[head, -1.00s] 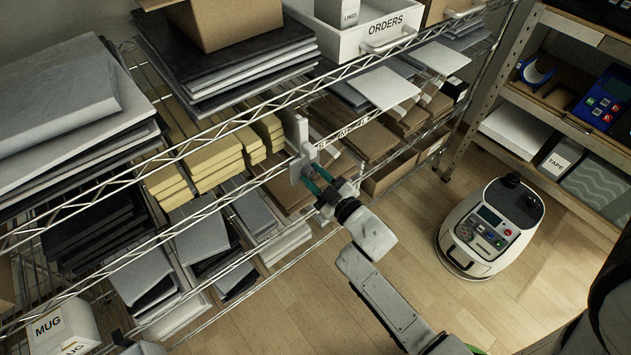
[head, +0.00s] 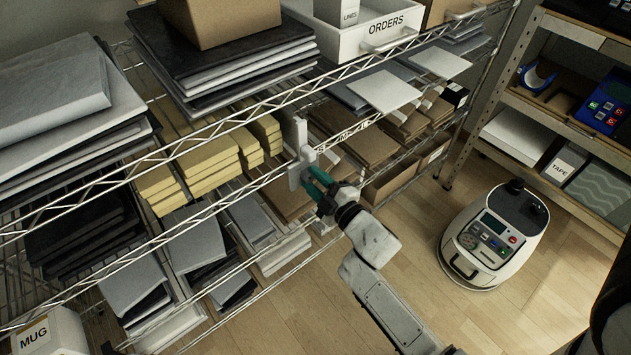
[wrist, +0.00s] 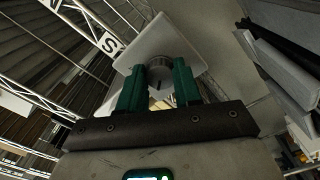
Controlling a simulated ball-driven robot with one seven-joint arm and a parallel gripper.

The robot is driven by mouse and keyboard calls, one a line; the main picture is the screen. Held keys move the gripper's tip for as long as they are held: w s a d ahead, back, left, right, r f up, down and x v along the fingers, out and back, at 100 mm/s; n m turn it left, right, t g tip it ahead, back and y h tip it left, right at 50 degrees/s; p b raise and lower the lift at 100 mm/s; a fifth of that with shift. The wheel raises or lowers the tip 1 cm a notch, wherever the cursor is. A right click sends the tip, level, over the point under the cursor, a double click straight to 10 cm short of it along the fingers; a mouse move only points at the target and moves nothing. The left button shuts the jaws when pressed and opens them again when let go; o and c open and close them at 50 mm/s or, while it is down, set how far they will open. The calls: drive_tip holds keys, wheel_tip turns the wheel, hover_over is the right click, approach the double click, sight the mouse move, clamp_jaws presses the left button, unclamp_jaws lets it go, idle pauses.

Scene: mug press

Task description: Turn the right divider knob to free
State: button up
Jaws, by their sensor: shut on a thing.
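The divider (head: 299,150) is a pale grey upright plate at the front edge of the wire shelf in the head view. Its wider white lower plate (wrist: 160,42) shows in the wrist view. The round grey knob (wrist: 160,72) sits in front of that plate, with a short dark mark on its face. My gripper (wrist: 160,80) has green fingers, one on each side of the knob, and is shut on it. In the head view my gripper (head: 314,181) reaches the divider and largely hides the knob. I cannot read the knob's setting.
The wire shelf's front rail (head: 235,180) runs close beside the divider. Yellow stacks (head: 208,166) lie to its left and brown cardboard stacks (head: 372,146) to its right. A white floor machine (head: 494,238) stands at the right. The wooden floor between is clear.

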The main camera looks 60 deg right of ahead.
drive_tip(key=o, duration=1)
drive_tip(key=shift+o, duration=0.2)
drive_tip(key=b+v, duration=0.1)
drive_tip(key=v, duration=1)
drive_tip(key=shift+w, duration=0.1)
drive_tip(key=s+a+f+m+g+y+p, duration=0.3)
drive_tip(key=s+a+m+g, duration=0.5)
drive_tip(key=g, duration=0.8)
drive_tip(key=s+a+y+p, duration=0.1)
drive_tip(key=s+a+p, duration=0.1)
drive_tip(key=shift+a+m+y, duration=0.3)
drive_tip(key=shift+y, duration=0.1)
